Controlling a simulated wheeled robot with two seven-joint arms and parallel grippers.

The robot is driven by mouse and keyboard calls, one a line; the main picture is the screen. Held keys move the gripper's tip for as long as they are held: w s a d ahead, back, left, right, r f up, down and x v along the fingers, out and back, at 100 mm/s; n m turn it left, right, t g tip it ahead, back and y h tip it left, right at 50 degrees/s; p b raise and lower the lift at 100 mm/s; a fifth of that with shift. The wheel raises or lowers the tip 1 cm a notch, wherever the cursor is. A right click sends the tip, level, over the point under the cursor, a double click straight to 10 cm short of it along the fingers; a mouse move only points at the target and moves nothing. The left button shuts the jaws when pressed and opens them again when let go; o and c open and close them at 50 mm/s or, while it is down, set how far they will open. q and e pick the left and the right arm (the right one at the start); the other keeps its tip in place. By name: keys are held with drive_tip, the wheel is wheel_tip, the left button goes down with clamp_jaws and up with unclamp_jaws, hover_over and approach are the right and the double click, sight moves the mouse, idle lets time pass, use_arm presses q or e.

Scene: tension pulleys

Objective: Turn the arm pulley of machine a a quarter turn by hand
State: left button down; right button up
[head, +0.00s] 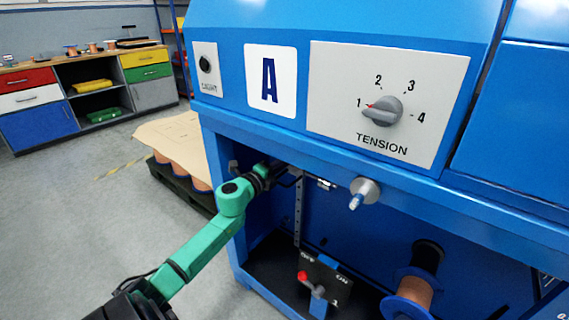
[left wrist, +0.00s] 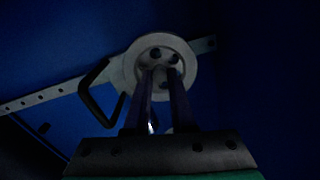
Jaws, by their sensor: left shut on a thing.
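Machine a is the blue cabinet with the "A" plate (head: 271,80). My left arm comes in from the left, and its dark left gripper (head: 275,172) reaches under the panel into the open bay. In the left wrist view the arm pulley (left wrist: 183,50) is a grey disc with dark holes, on a perforated metal arm (left wrist: 66,90). The two fingers of my left gripper (left wrist: 160,74) run up to the pulley's face, close together, and are shut on it. The exact contact is dark and hard to see. The pulley cannot be made out in the head view. My right gripper is out of view.
A tension dial (head: 385,110) points to 1. Below it a metal knob (head: 364,192) sticks out. A red-tipped switch lever (head: 304,278) and a copper spool (head: 413,292) sit low in the bay. A black handle (left wrist: 92,95) is left of the pulley. Floor at left is free.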

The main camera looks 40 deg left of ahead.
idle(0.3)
use_arm(q)
drive_tip(key=c, duration=0.8)
unclamp_jaws()
drive_tip(key=shift+o, duration=0.2)
drive_tip(key=s+p, duration=0.2)
drive_tip(key=s, duration=1.2)
drive_tip(key=shift+s+d, duration=0.2)
drive_tip(key=shift+s, duration=0.1)
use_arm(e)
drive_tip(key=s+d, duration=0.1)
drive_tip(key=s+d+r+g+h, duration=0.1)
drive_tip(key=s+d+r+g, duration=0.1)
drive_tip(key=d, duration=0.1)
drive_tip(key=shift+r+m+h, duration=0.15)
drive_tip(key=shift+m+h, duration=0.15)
